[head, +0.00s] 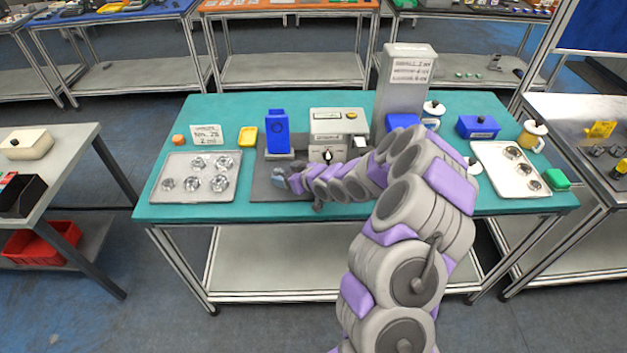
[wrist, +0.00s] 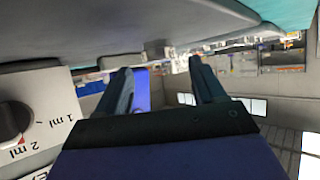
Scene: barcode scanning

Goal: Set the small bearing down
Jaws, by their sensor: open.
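My gripper (head: 281,178) is low over the dark grey mat (head: 262,188) on the teal table, in front of the blue upright device. In the wrist view my gripper (wrist: 162,78) has its two dark fingers spread apart, and I see no bearing between them. Several shiny metal bearings (head: 220,183) lie in the pale tray (head: 178,158) on the left of the table. More ring-shaped bearings (head: 522,170) lie in the white tray on the right. I cannot tell which one is the small bearing. My arm hides part of the mat and table.
The blue device (head: 277,133) and the grey machine (head: 326,125) stand close behind my gripper. The machine's dial (wrist: 14,120) is close on the left in the wrist view. A tall grey box (head: 405,85) and blue containers (head: 478,127) stand farther right. A yellow piece (head: 248,137) lies behind the left tray.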

